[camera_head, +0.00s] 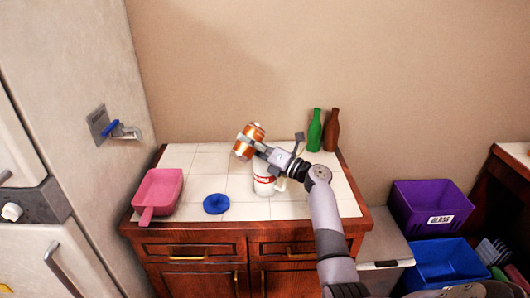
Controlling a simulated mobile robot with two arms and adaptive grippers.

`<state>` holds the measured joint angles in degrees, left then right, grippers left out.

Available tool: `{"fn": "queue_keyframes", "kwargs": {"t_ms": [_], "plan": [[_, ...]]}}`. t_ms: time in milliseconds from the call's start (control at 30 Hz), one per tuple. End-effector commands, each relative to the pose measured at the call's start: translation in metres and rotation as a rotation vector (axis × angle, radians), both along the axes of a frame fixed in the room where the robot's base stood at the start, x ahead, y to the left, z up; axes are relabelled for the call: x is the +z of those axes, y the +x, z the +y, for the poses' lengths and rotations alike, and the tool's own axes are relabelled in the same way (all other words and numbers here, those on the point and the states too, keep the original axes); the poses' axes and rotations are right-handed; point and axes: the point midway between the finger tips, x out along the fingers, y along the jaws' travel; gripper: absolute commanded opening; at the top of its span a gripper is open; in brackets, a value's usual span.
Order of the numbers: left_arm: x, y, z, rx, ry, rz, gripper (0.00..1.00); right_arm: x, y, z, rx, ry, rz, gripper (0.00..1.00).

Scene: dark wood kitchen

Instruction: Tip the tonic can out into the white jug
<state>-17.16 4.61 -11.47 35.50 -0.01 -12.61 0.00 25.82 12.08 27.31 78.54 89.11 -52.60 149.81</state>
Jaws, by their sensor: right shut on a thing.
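An orange can with a pale band (249,141), which I take for the tonic can, is held tilted above the tiled counter. My right gripper (262,149) is shut on the can, and its arm comes in from the lower right. A white jug with red marks (264,186) stands on the counter below the gripper, its handle to the right. The gripper and wrist hide much of the jug's top. The can is above and a little left of the jug. I cannot tell whether anything flows from it. My left gripper is not in view.
A pink dustpan-like tray (161,190) lies at the counter's left and a blue disc (217,204) at the front. A green bottle (315,131) and a brown bottle (331,131) stand at the back right. Purple (430,204) and blue bins (444,263) are off to the right.

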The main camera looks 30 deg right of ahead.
Motion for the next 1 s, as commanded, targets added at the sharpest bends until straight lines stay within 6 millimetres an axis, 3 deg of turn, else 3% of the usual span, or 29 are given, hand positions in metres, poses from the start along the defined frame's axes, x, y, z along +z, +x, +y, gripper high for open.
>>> {"fn": "queue_keyframes", "kwargs": {"t_ms": [167, 400, 633, 1000], "plan": [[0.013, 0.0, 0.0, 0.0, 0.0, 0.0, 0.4, 0.011, -0.001, 0.003, -0.001, 0.113, 0.024, 0.19], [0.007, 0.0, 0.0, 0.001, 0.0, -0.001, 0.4, -0.001, -0.001, 0.006, 0.0, 0.265, 0.062, 0.19], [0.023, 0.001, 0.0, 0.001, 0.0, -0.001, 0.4, 0.013, -0.002, 0.008, 0.0, 0.41, 0.097, 0.19], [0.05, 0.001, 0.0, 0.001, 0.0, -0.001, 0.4, 0.007, 0.001, -0.003, 0.0, 0.568, 0.136, 0.19]]}}
